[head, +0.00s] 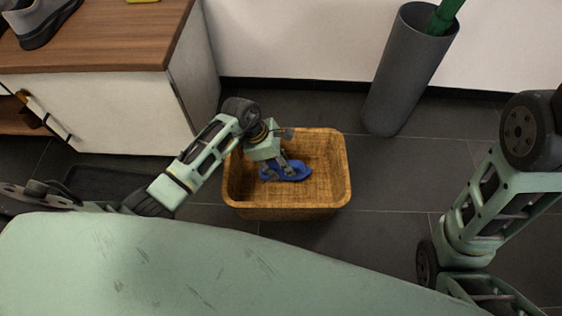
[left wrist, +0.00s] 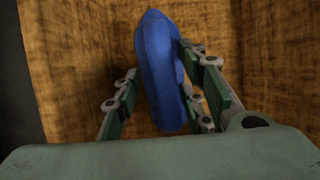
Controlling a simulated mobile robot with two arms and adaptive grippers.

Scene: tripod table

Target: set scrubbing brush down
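The blue scrubbing brush (head: 294,172) lies inside the brown woven basket (head: 330,150), on or close to its bottom. In the left wrist view the brush (left wrist: 158,68) runs lengthwise between my fingers. My left gripper (head: 278,171) reaches down into the basket at the brush. In the left wrist view my left gripper (left wrist: 160,92) has its fingers apart. A gap shows between the left finger and the brush; the right finger is very close to it, and I cannot tell whether it touches. My right gripper is out of view; only part of the right arm shows.
A white cabinet (head: 120,115) with a wooden top (head: 110,45) and a grey shoe (head: 45,22) stands at the left. A tall grey bin (head: 405,75) with a green object (head: 445,15) stands behind right. Dark floor (head: 385,190) is free right of the basket.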

